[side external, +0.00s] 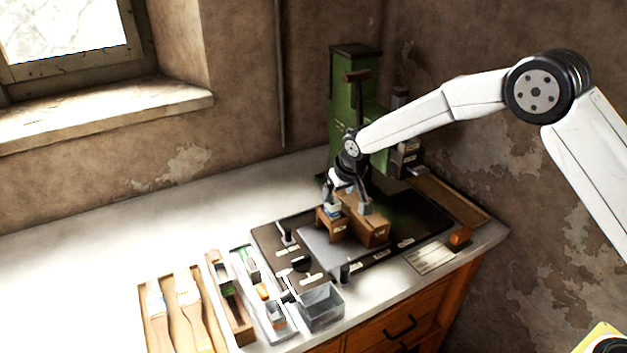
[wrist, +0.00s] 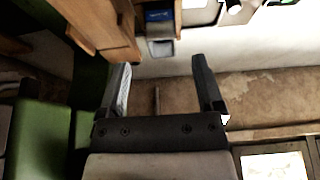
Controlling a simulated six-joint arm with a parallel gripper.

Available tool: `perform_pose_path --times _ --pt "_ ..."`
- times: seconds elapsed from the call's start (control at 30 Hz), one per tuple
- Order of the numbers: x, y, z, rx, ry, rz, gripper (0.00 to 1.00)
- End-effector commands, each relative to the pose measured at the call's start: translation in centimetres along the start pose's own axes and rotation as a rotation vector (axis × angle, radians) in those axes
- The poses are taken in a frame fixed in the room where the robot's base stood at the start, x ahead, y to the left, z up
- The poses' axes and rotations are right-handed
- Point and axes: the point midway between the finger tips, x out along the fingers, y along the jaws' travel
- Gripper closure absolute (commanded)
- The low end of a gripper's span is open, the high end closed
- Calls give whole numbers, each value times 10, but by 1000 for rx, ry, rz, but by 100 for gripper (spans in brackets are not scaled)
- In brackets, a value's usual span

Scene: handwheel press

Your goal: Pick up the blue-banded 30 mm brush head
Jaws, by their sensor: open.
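The blue-banded brush head (wrist: 160,46) shows at the top of the wrist view, with a blue band and a grey metal part. It lies just beyond my open fingertips, roughly midway between their lines, with nothing gripped. My gripper (side external: 349,196) is above and close to these wooden pieces, in front of the green press. In the wrist view my gripper (wrist: 161,66) has its two dark fingers wide apart.
The green press (side external: 345,100) stands behind my gripper. The wooden block (wrist: 105,22) is close left of the brush head in the wrist view. A clear box (side external: 322,305), narrow trays and long wooden brushes (side external: 190,310) stand front left. The bench at left is clear.

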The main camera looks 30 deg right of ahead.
Motion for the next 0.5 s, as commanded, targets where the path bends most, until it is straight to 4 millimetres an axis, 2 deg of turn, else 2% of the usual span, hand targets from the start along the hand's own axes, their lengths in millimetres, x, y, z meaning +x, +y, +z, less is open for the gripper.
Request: perform_pose_path --times 0.5 --pt "44 -2 0 0 0 0 15"
